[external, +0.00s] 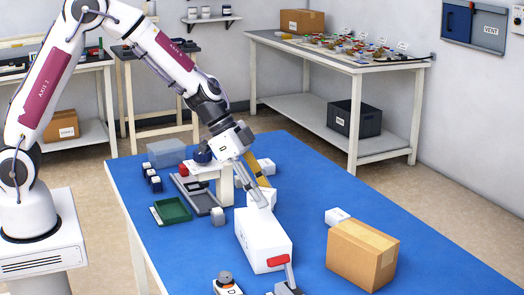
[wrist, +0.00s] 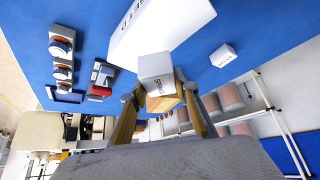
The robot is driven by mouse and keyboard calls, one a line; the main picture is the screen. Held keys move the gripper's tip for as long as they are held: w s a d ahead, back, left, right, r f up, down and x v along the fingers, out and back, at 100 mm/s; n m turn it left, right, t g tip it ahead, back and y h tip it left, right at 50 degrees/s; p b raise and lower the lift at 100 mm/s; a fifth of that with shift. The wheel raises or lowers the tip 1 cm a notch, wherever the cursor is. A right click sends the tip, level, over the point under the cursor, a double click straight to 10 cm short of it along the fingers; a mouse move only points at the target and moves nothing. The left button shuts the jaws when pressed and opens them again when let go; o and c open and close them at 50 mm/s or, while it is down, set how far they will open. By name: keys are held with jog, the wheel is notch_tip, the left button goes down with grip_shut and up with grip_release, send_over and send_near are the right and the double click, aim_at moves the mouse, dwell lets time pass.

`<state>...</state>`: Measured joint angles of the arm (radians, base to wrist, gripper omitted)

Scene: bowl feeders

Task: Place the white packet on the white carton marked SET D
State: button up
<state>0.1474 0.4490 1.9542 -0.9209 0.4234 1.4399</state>
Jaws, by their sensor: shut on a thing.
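My gripper (external: 262,195) reaches down over the blue table, with its fingers shut on the white packet (external: 269,195). In the wrist view the packet (wrist: 156,66) sits between the two fingertips, with dark print on one face. The white carton (external: 262,242) stands below and just nearer the external camera. Its top also shows in the wrist view (wrist: 165,25), where part of the marking "SET" is readable. The packet is at the carton's far end. I cannot tell whether it touches the carton top. The fingers partly hide the packet.
A brown cardboard box (external: 362,254) and a small white box (external: 337,216) stand right of the carton.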

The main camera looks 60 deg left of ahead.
aim_at(262, 225)
jog(key=shift+f, duration=0.65)
jog(key=shift+f, duration=0.1)
jog(key=shift+f, duration=1.95)
jog(key=shift+f, duration=0.15)
jog(key=o, duration=1.3)
